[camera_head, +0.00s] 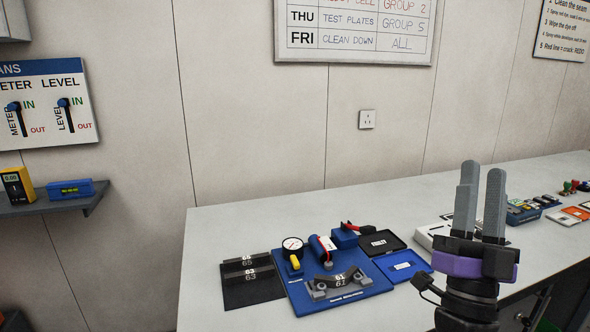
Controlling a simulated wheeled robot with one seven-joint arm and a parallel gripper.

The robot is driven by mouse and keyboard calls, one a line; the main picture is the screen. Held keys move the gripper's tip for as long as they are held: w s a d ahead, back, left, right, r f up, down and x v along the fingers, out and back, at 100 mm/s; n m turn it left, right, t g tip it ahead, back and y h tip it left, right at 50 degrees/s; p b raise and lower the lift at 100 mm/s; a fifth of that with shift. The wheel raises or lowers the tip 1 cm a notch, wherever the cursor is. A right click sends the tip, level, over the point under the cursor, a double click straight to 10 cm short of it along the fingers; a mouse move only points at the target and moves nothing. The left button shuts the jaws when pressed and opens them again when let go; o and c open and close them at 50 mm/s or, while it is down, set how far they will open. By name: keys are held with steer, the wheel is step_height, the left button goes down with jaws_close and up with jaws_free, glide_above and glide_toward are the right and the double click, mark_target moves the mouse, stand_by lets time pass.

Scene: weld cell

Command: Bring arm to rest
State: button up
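My gripper (482,172) stands at the right of the head view, with its two grey fingers pointing up. A narrow gap shows between the fingers and nothing is held in it. A purple band (462,266) wraps the gripper's body below the fingers. The wrist below is dark and runs out of the bottom of the picture. The gripper stands in front of the bench and hides part of its top.
A grey bench (225,225) runs along the wall. On it are a blue fixture board (300,300), a black mat with numbered blocks (240,297), a blue tray (385,270) and several items at the right. A shelf (60,199) hangs at left.

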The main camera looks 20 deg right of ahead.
steer(key=s+a+f+n+y+p, duration=0.1)
steer(key=s+a+f+n+y, duration=0.4)
steer(key=f+n+y, duration=0.45)
steer(key=s+a+f+n+y, duration=0.3)
steer(key=a+f+n+y, duration=0.45)
steer(key=f+y, duration=0.35)
steer(key=s+a+f+m+g, duration=0.1)
steer(key=s+f+g, duration=0.3)
steer(key=s, duration=0.6)
steer(key=s+a+f+m+g+h+p, duration=0.1)
steer(key=s+a+f+g, duration=0.3)
steer(key=s+f, duration=0.5)
steer(key=shift+s+a, duration=0.25)
steer(key=shift+s, duration=0.2)
